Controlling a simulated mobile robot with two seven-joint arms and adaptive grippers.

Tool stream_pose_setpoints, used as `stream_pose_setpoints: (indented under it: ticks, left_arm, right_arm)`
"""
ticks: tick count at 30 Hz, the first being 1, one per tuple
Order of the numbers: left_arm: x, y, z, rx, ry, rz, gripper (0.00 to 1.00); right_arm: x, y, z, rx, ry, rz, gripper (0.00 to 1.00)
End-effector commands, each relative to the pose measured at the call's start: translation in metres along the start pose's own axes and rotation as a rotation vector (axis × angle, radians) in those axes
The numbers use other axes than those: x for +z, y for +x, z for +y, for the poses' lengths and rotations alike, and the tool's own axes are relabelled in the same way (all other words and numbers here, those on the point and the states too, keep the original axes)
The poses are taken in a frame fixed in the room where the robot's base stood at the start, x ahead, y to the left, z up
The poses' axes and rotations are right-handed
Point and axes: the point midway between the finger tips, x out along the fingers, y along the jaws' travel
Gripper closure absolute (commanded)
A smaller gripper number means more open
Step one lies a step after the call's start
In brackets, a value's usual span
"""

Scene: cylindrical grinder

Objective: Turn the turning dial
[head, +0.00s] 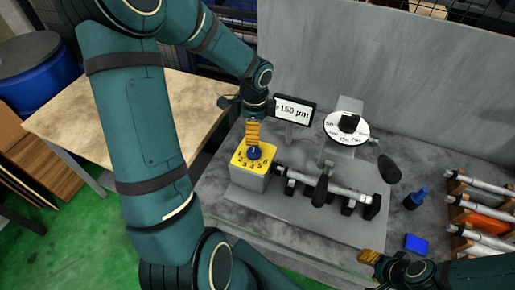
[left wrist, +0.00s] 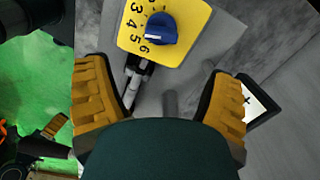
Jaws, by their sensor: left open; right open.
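A blue turning dial (head: 254,153) sits on a yellow numbered face on top of a box. In the left wrist view the blue dial (left wrist: 161,30) has a white pointer mark near the digits 5 and 6. My left gripper (head: 252,133) is open just above and behind the dial. Its two yellow fingers (left wrist: 158,75) are spread apart, with the dial beyond their tips and nothing between them. A second, round white dial (head: 347,137) with a black knob stands on the machine to the right. My right gripper (head: 370,257) is low at the right, apart from both dials.
A display (head: 294,109) reading 150 µm stands behind the box. A metal shaft (head: 335,188) and dark handles lie to the right. A blue bottle (head: 416,198), a blue block (head: 416,243) and a parts rack (head: 483,212) are further right. A wooden table (head: 130,115) is at left.

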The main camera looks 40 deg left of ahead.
Motion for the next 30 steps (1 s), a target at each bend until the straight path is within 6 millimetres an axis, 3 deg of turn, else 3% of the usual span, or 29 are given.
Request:
stream_pose_setpoints:
  ticks: [9,15,21,30]
  left_arm:
    - [0.000,0.066,0.001,0.005,0.000,0.000,0.17]
    - [0.000,0.096,0.000,0.003,0.000,0.000,0.17]
    - [-0.001,0.109,0.000,0.001,0.000,0.000,0.17]
    - [0.000,0.111,0.000,0.000,-0.001,0.001,0.17]
  right_arm:
    - [0.001,0.010,0.003,0.002,0.000,0.001,0.53]
    - [0.001,0.015,0.005,0.003,0.000,0.001,0.53]
    - [0.002,0.017,0.005,0.003,0.000,0.001,0.53]
    - [0.002,0.017,0.005,0.003,0.000,0.001,0.53]
